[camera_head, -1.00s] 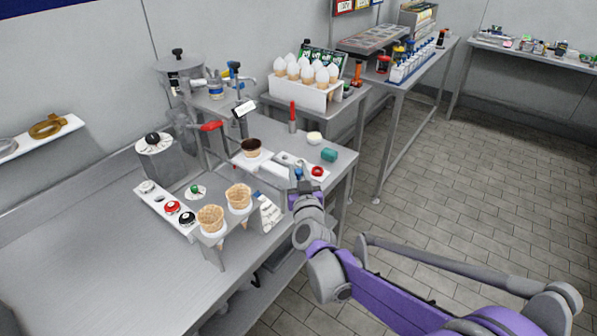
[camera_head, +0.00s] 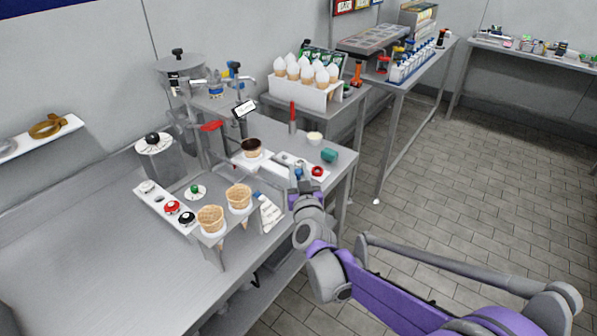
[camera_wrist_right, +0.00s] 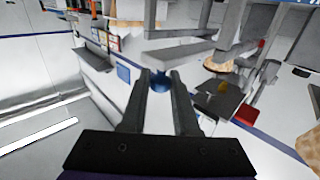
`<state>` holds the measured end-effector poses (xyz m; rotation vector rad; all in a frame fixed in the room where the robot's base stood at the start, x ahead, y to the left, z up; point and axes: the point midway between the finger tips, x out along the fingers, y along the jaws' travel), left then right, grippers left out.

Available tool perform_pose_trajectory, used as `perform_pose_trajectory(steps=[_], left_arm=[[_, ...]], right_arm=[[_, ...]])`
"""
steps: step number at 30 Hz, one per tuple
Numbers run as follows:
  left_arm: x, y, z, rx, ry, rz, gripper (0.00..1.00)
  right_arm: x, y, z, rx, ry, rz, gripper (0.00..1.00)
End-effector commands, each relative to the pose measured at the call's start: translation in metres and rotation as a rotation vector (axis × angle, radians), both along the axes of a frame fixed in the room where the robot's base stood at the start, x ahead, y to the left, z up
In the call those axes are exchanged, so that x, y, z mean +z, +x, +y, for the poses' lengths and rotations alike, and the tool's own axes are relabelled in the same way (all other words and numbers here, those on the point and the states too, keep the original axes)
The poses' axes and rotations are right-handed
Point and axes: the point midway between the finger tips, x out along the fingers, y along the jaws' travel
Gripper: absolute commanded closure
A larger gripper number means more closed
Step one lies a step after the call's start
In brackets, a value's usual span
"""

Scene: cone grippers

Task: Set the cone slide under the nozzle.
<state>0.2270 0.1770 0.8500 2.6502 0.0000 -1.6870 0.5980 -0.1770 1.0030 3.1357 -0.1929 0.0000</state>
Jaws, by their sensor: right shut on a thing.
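The white cone slide (camera_head: 274,175) is at the machine on the steel bench, with a dark-lined waffle cone (camera_head: 251,149) standing at its left part. The slide has a blue knob (camera_head: 298,173) at its near right end. My right gripper (camera_head: 298,184) is at that knob. In the right wrist view the fingers (camera_wrist_right: 160,86) are shut on the blue knob (camera_wrist_right: 159,81), and a cone (camera_wrist_right: 216,66) shows beyond to the right. The nozzle is not clearly visible among the machine's grey parts. My left gripper is out of view.
A white stand holding two empty waffle cones (camera_head: 211,219) is at the bench's front. A red ring (camera_head: 317,171), a teal block (camera_head: 330,156) and a cream tub (camera_head: 314,138) lie to the right of the slide. A rack of white-topped cones (camera_head: 303,94) stands behind.

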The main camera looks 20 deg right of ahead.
Motion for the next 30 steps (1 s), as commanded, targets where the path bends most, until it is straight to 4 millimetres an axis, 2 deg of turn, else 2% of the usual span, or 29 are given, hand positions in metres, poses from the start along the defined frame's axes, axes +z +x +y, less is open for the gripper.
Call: perform_pose_trajectory(steps=[6, 15, 18, 28, 29, 30], left_arm=[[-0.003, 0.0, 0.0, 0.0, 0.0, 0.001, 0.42], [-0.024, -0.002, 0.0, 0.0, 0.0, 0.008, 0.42], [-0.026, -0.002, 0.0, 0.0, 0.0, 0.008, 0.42], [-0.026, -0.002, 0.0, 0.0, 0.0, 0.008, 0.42], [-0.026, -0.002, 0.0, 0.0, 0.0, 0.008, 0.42], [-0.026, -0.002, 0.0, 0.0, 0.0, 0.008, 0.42]], right_arm=[[-0.001, 0.005, 0.004, 0.002, 0.001, 0.0, 1.0], [-0.002, 0.054, 0.042, 0.002, 0.001, -0.001, 1.0], [-0.001, 0.063, 0.049, 0.001, 0.0, 0.0, 1.0], [0.0, 0.065, 0.051, 0.0, 0.0, 0.0, 1.0], [0.0, 0.065, 0.051, 0.0, 0.0, 0.0, 0.67], [0.0, 0.065, 0.051, 0.0, 0.0, 0.0, 0.6]])
